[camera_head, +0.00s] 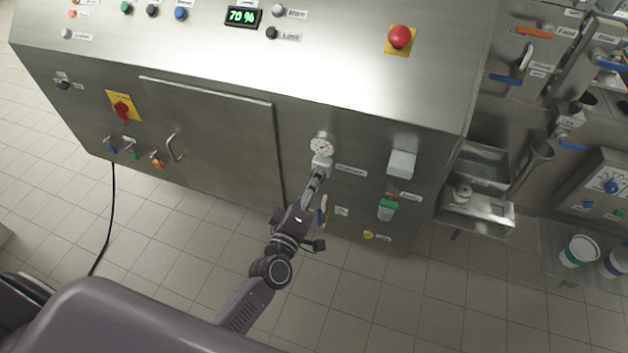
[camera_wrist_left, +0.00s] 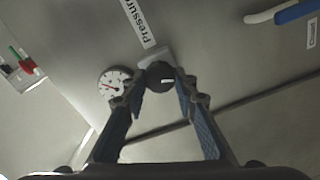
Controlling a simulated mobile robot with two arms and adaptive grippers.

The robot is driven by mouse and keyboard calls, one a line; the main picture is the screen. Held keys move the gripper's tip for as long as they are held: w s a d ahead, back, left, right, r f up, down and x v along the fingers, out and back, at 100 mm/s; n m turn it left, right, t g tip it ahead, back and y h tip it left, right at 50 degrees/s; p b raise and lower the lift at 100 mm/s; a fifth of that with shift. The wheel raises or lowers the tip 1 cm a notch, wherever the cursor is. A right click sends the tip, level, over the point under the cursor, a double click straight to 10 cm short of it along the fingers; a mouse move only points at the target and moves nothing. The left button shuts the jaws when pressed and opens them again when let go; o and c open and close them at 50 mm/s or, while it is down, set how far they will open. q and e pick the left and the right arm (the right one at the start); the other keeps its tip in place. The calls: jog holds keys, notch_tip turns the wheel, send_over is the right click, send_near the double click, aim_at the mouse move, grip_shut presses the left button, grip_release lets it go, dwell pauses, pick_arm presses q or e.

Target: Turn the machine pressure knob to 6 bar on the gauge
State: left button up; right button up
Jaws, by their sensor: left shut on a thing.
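The pressure gauge (camera_head: 323,145) is a round white dial on the front of the steel machine. In the left wrist view the gauge (camera_wrist_left: 114,82) shows a red needle, but its reading is too small to tell. In the head view the left gripper (camera_head: 317,174) reaches up to just below the gauge and largely hides the knob. My right gripper is not in view.
A blue-handled valve (camera_head: 322,211) is close to the right of my left wrist. A steel box and a green-topped part (camera_head: 387,207) stand out further right. A red emergency button (camera_head: 399,38) is on the top panel.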

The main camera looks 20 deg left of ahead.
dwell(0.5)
pick_arm(q)
jog(key=o, duration=1.2)
jog(key=shift+c, duration=0.2)
jog(key=s, duration=1.2)
jog(key=shift+a, duration=0.2)
